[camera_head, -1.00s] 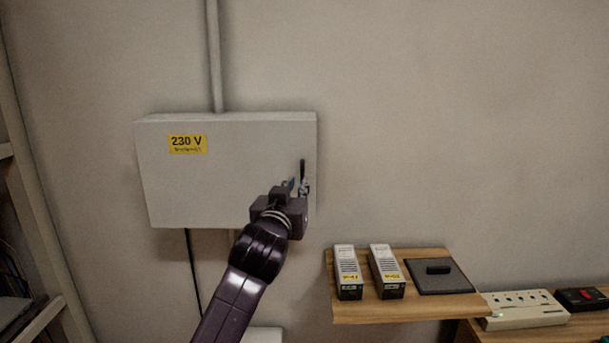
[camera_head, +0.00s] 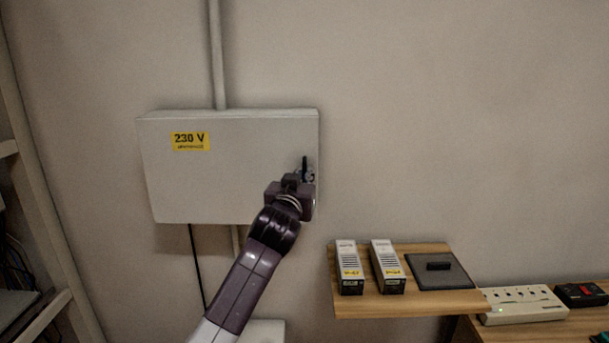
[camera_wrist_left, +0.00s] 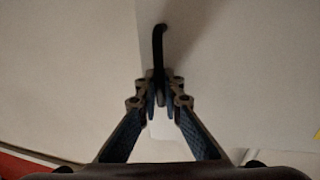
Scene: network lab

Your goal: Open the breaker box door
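The breaker box (camera_head: 190,185) is a pale grey box on the wall with a yellow "230 V" label; its door looks closed. A black handle (camera_head: 305,163) stands upright near the door's right edge. My left gripper (camera_head: 303,177) is at this handle, with its wrist hiding the lower right part of the door. In the left wrist view the two fingertips (camera_wrist_left: 159,97) are drawn together on the lower part of the dark handle (camera_wrist_left: 158,45), whose bent top sticks out beyond them. My right gripper is in neither view.
A wooden shelf (camera_head: 405,307) at the lower right holds two small labelled modules (camera_head: 348,268) and a dark plate (camera_head: 452,274). A power strip (camera_head: 520,305) lies further right. A rack (camera_head: 45,220) stands at the left. The wall right of the box is bare.

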